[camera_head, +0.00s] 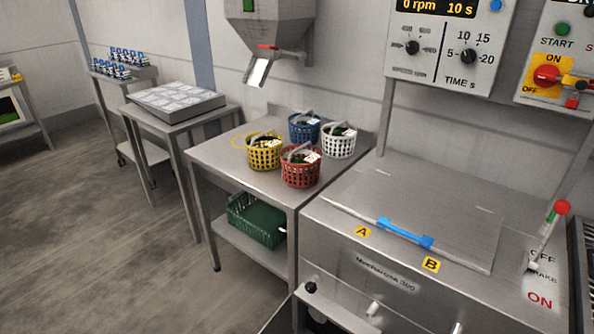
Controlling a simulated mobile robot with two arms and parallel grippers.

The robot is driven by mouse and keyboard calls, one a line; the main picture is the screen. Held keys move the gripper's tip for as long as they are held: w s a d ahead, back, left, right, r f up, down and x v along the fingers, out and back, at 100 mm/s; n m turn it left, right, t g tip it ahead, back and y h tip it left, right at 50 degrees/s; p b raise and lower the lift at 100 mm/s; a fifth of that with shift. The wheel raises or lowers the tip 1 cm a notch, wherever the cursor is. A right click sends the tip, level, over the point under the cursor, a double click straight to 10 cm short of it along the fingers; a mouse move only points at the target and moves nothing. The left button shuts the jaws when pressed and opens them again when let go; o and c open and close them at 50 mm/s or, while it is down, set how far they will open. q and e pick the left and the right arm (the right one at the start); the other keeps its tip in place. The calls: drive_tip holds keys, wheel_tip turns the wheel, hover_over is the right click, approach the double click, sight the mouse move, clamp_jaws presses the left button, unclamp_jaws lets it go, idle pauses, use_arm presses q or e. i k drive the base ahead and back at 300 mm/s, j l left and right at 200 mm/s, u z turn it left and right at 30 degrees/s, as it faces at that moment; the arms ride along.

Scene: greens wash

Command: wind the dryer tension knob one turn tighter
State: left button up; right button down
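The dryer (345,220) is a steel machine at the right with a closed flat lid (420,205) and a blue lid handle (405,234). Yellow A and B labels sit on its front edge. A small black knob (311,288) shows low on its front left, beside an opening; I cannot tell whether it is the tension knob. Pale pegs (374,308) stick out to its right. The panel above has a speed dial (412,47) and a time dial (468,56); its display reads 0 rpm, 10 s. Neither of my grippers is in view.
A brake lever (549,232) with a red and green top stands at the dryer's right. A steel table (225,157) to the left holds several colored baskets, with a green crate (256,221) below. A hopper (268,25) hangs above. The floor at left is clear.

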sight(311, 287)
drive_tip(key=j+z, duration=0.15)
drive_tip(key=z, duration=0.5)
drive_tip(key=j+z, duration=0.3)
drive_tip(key=j, duration=0.2)
drive_tip(key=k+j+z, duration=0.1)
drive_tip(key=j+z, duration=0.2)
drive_tip(key=j, duration=0.15)
drive_tip(key=k+j+z, duration=0.1)
drive_tip(key=j+z, duration=0.2)
drive_tip(key=j, duration=0.2)
drive_tip(key=k+j, duration=0.15)
drive_tip(key=j, duration=0.25)
drive_tip(key=k+j, duration=0.1)
drive_tip(key=j, duration=0.25)
drive_tip(key=k+j, duration=0.15)
drive_tip(key=j, duration=0.25)
drive_tip(key=k+j+z, duration=0.1)
drive_tip(key=j, duration=0.25)
